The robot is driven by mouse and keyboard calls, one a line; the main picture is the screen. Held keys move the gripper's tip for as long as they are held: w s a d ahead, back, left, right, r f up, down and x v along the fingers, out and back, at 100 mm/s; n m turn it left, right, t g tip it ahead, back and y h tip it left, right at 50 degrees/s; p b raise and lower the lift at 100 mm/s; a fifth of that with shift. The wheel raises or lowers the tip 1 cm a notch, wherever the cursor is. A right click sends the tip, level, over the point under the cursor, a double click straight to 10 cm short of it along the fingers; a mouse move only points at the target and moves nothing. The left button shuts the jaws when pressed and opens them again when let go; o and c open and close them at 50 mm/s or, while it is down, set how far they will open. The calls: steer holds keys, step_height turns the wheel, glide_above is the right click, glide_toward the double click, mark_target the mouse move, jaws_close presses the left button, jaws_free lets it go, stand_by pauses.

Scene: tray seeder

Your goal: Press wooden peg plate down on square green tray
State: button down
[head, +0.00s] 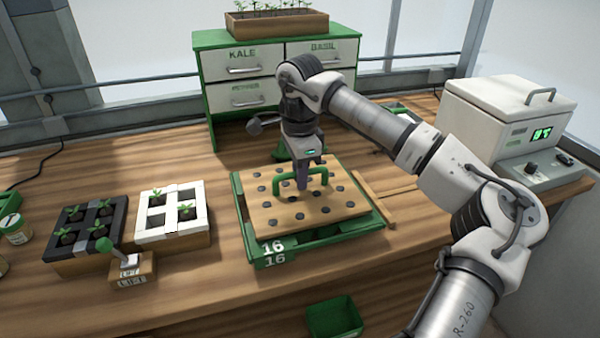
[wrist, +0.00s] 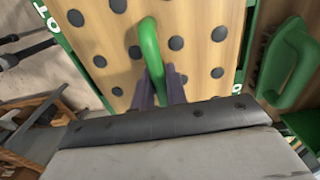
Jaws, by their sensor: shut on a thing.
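The wooden peg plate (head: 265,213) has dark round pegs and a green handle (head: 301,177) on top. It lies over the square green tray (head: 330,235), slightly turned, with the tray's rim showing at the front and sides. The tray is marked 16 on its front. My gripper (head: 302,186) points down at the plate's middle and is shut on the green handle. In the wrist view, the fingers (wrist: 165,88) close around the handle (wrist: 149,48) above the plate (wrist: 190,20). Whether the plate touches the tray's floor I cannot tell.
Left stand black (head: 62,240) and white (head: 150,235) seedling trays and a small lever box (head: 130,270). A green drawer cabinet (head: 225,110) stands behind, a white lidded machine (head: 480,130) at right. An empty green bin (head: 335,318) is in front.

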steer(key=shift+s+a+f+b, duration=0.1)
steer(key=shift+f+b, duration=0.3)
steer(key=shift+f, duration=0.15)
stand_by(1.4)
steer(key=shift+r+p, duration=3.1)
steer(key=shift+r, duration=1.5)
step_height(320, 180, up, 5)
steer(key=p, duration=0.5)
steer(key=shift+f, duration=0.1)
